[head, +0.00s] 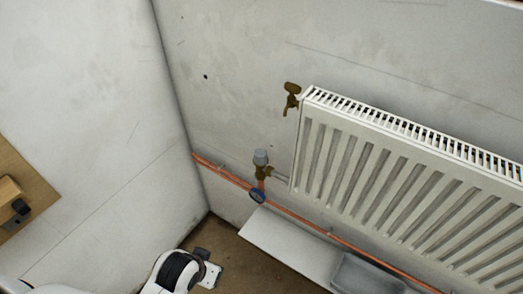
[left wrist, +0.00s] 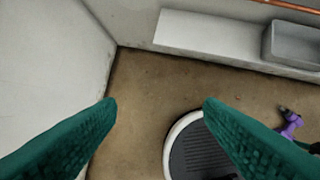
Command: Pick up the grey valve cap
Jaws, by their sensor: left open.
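The grey valve cap (head: 261,157) sits on top of a brass valve (head: 263,173) at the radiator's lower left corner, in the head view. It is upright and nothing covers it. The left wrist view does not show it. My left gripper (left wrist: 160,103) shows in the left wrist view as two green fingers spread wide with nothing between them. They are above the floor, apart from the cap. In the head view my left arm is low, below the valve. My right gripper is not recognisable in either view.
A white radiator (head: 400,180) hangs on the wall, with a brass key-like fitting (head: 291,97) at its top left. A blue ring handle (head: 258,196) is below the valve by copper pipes (head: 228,175). A shelf (head: 285,243) carries a grey tray (head: 365,274). A purple item (left wrist: 290,122) is low right.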

